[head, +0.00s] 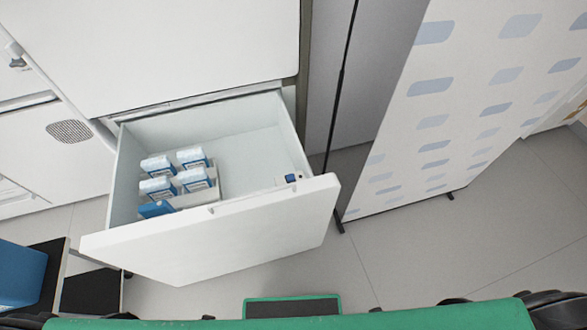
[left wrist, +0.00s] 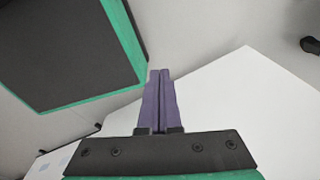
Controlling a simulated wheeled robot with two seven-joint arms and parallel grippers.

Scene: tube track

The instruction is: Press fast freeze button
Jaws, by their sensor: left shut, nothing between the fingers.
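A white drawer (head: 205,240) is pulled open in the head view. A small dark blue square piece (head: 291,178), which may be the fast freeze button, sits near the drawer's front right corner; its markings are too small to read. My left gripper (left wrist: 159,72) shows in the left wrist view, with its two purple fingers shut together and nothing between them. Neither gripper shows in the head view, so I cannot tell how far the left one is from the drawer.
A tall patterned panel (head: 440,110) stands to the right. A dark stand with a blue box (head: 20,275) is at lower left. A white surface (left wrist: 265,110) lies beside the left fingers.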

